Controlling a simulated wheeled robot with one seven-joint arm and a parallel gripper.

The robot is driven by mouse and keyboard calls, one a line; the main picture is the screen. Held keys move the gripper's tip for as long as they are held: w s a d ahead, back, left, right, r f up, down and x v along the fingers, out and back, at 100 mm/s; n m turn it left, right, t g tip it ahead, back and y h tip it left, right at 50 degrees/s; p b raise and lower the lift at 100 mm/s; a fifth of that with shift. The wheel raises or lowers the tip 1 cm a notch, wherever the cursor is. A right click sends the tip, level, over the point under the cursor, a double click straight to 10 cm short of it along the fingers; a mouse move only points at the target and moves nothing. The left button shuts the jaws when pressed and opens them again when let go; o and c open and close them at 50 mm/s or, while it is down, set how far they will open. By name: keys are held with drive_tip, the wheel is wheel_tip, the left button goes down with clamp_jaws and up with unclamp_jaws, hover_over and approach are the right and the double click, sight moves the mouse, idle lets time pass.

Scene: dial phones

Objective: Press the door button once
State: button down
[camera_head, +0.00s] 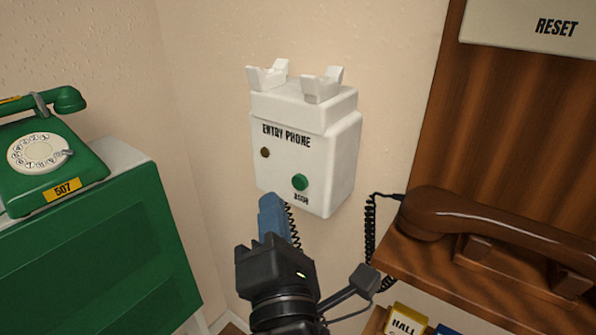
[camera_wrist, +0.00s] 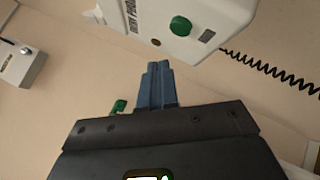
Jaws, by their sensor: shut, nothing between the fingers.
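The white entry phone box (camera_head: 305,165) is fixed to the wall, with its empty cradle prongs on top. Its green door button (camera_head: 300,182) sits at the lower front, above a small label. In the wrist view the button (camera_wrist: 180,26) shows on the box (camera_wrist: 215,22) near the top. My gripper (camera_head: 270,203) is shut, its blue fingers together and empty. The fingertips are just below and left of the button in the head view and apart from it in the wrist view (camera_wrist: 158,66).
A green dial phone (camera_head: 45,165) stands on a green cabinet (camera_head: 100,245) at left. A brown handset (camera_head: 490,235) rests on a wooden shelf at right, near a black coiled cord (camera_head: 370,230). A RESET panel (camera_head: 520,25) is at upper right. A yellow HALL tag (camera_head: 405,322) is low.

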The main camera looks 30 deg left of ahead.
sight(300, 183)
drive_tip(key=shift+w+d+p, duration=0.1)
drive_tip(key=shift+w+p, duration=0.65)
drive_tip(key=shift+w, duration=0.5)
idle(1.2)
drive_tip(key=shift+w+r+p, duration=0.1)
drive_tip(key=shift+w+p, duration=0.25)
drive_tip(key=shift+p, duration=0.2)
drive_tip(key=shift+w+p, duration=0.35)
drive_tip(key=shift+w, duration=0.1)
idle(0.5)
drive_tip(key=shift+s, duration=0.1)
drive_tip(key=shift+s+b, duration=0.6)
drive_tip(key=shift+s, duration=0.15)
